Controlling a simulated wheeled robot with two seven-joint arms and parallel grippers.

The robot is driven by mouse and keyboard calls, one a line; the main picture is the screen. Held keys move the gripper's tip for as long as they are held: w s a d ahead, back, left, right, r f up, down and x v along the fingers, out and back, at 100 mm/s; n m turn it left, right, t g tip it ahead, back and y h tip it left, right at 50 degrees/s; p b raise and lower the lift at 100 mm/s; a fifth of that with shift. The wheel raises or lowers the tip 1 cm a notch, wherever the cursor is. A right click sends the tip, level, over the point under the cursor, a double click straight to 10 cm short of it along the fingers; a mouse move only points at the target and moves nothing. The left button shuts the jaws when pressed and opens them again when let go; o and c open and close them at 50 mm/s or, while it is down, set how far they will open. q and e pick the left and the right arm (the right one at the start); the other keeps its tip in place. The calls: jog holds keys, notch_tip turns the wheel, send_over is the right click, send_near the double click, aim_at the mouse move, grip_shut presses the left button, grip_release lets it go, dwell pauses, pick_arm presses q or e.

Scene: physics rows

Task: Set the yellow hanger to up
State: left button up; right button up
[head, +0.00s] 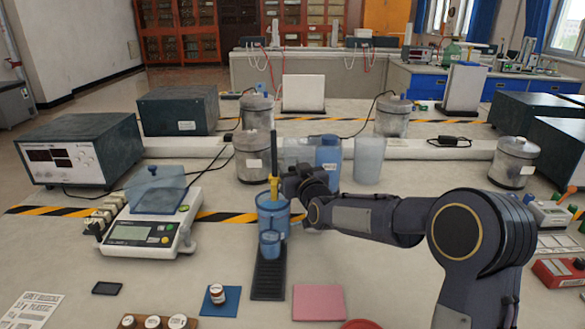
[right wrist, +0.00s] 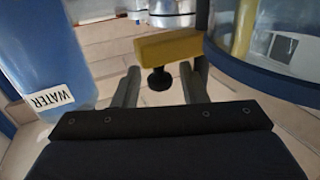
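The yellow hanger (head: 274,187) sits on a dark upright post (head: 273,150), low by the rim of a blue bucket (head: 268,220). In the right wrist view the yellow hanger (right wrist: 168,46) is a block with a black knob (right wrist: 160,79) below it. My right gripper (right wrist: 160,84) is open, with the knob between its fingers and gaps on both sides. In the head view my right gripper (head: 282,186) comes from the right and partly hides the hanger. My left gripper is not in view.
A smaller blue cup (head: 270,244) stands in front of the bucket, above the black base (head: 268,276). A blue WATER container (head: 328,160) is close behind my right gripper; its label (right wrist: 50,100) shows in the wrist view. A scale (head: 150,225) stands left.

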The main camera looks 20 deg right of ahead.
jog(key=shift+c, duration=0.3)
grip_shut()
jog(key=shift+r, duration=0.1)
notch_tip(320, 180, up, 9)
jog(key=p, duration=0.4)
jog(key=shift+r, duration=0.65)
jog(key=shift+o, duration=0.3)
grip_release()
jog(key=shift+f, duration=0.2)
